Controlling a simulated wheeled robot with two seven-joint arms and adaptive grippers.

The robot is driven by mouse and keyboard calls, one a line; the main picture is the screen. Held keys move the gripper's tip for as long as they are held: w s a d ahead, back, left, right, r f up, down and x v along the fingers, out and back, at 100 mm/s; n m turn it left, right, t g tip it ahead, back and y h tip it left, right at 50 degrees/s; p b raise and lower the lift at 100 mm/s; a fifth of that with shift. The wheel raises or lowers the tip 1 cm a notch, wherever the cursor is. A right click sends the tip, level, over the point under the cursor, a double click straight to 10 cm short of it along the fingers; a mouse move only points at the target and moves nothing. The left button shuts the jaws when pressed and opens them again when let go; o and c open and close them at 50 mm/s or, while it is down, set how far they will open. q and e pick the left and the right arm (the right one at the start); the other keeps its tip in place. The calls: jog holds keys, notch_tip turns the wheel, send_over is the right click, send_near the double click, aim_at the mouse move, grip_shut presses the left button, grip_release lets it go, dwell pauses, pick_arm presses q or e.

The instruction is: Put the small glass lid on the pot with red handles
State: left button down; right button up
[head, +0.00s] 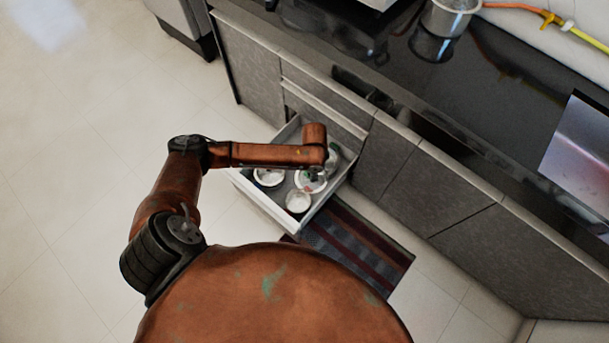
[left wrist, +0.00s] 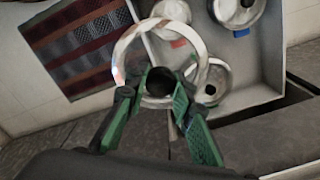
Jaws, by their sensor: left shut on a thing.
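My left gripper (left wrist: 164,82) points down at the open drawer. Its green fingers are shut around the dark knob of a round glass lid with a shiny metal rim (left wrist: 122,52). Whether the lid is lifted clear of the drawer I cannot tell. In the head view my left arm hides the gripper and most of this lid. A silver pot (head: 452,16) stands on the dark counter at the top, cut by the picture edge; I see no red handles on it. My right gripper is not in view.
The pulled-out drawer (head: 262,207) holds other round lids, such as a white-rimmed one (head: 298,201) and one at left (head: 268,177). A striped mat (head: 362,245) lies on the floor beside it. The counter (head: 470,95) is largely clear; a sink (head: 580,150) is at right.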

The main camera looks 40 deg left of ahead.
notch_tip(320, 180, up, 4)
jog(key=b, duration=0.7)
pick_arm(q)
jog(key=s+a+f+m+b, duration=0.1)
jog(key=a+f+b, duration=0.1)
jog(key=f, duration=1.2)
jog(key=s+a+f+m+b, duration=0.2)
jog(key=a+f+b, duration=0.1)
jog(key=f, duration=1.1)
jog(key=shift+f+m+b, duration=0.15)
jog(key=shift+m+b, duration=0.15)
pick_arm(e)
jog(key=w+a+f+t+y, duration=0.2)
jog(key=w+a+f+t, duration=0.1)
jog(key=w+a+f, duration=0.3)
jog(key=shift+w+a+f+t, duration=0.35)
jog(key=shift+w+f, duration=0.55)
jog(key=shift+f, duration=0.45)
pick_arm(q)
jog(key=shift+d, duration=0.1)
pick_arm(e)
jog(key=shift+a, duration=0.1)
pick_arm(q)
jog(key=shift+s+p, duration=0.1)
jog(key=shift+p, duration=0.25)
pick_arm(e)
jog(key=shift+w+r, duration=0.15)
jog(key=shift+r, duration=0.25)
